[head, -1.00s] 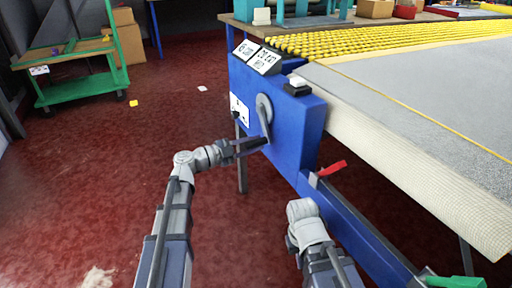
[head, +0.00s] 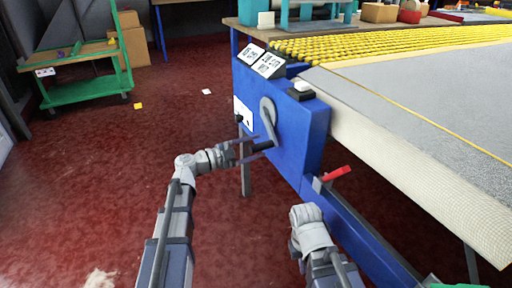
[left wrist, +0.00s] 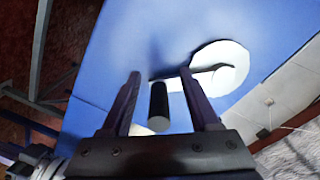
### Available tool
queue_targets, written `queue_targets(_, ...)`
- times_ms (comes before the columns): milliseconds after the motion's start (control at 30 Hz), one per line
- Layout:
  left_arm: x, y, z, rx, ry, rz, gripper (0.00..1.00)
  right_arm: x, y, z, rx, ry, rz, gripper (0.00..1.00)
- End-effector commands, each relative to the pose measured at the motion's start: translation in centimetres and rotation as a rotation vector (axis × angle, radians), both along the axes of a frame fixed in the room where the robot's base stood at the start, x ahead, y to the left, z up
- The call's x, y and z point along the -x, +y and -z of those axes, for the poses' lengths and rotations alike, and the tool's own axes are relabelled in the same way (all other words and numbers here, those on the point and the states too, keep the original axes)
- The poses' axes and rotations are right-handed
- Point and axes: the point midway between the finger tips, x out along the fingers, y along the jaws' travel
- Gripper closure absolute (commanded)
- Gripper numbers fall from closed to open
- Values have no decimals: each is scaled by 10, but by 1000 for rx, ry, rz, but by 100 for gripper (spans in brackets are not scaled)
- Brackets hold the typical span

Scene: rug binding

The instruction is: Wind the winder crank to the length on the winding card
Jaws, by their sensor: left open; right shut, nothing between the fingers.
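The winder crank (head: 268,112) is a grey arm on the end of a blue winder housing (head: 301,130), hanging down and slightly right, with a black handle at its lower end. My left gripper (head: 257,147) is open at this handle. In the left wrist view the black handle (left wrist: 158,103) stands between the spread fingers of my left gripper (left wrist: 161,75), with gaps visible on both sides. Two white cards (head: 268,65) with black print stand on top of the housing; I cannot read the print surely. My right arm shows at lower centre, but its gripper is hidden.
A black block with a white top (head: 301,90) sits on the housing. The grey rug (head: 420,95) covers the table at right. A green cart (head: 85,85) stands far left. Red floor at left is largely clear.

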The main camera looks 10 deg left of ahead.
Motion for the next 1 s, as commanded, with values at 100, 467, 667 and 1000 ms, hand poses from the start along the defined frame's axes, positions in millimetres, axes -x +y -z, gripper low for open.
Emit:
queue_targets(100,12,15,0,0,0,-4,38,0,0,0,0,0,0,100)
queue_targets(467,40,54,0,0,0,-1,38,0,0,0,0,0,0,100)
queue_targets(667,43,58,0,0,0,0,38,0,0,0,0,0,0,100)
queue_targets(1000,47,49,10,-2,77,17,57,0,0,0,0,0,0,100)
